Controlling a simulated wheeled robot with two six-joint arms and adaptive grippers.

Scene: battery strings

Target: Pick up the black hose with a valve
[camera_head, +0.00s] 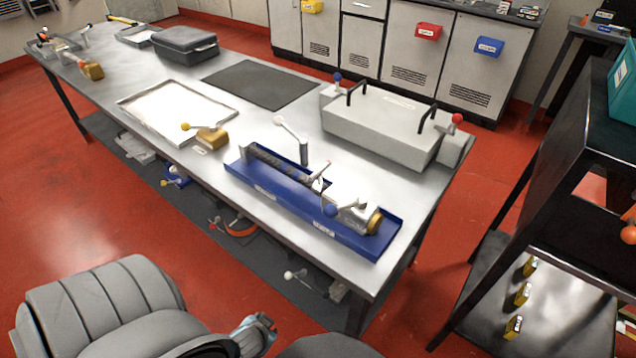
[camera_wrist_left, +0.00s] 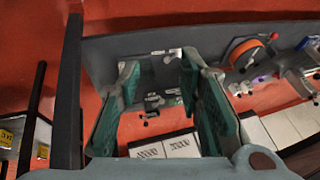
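A blue tray (camera_head: 285,208) sits on the near right part of the metal table. In it lies a dark hose-like piece (camera_head: 283,168) at the left, with grey and brass valve parts (camera_head: 350,212) to its right. I cannot tell for sure that this is the black hose with a valve. My left gripper (camera_head: 264,324) is low at the bottom of the head view, short of the table and apart from the tray. In the left wrist view my left gripper (camera_wrist_left: 160,62) is open, with nothing between its green-padded fingers. My right gripper is not in view.
A grey case (camera_head: 385,128) stands behind the tray. A white-lined tray (camera_head: 178,108) and a brass valve (camera_head: 212,137) are left of it. The lower shelf holds an orange hose (camera_head: 240,228) and small valves. A black rack (camera_head: 562,190) stands at right.

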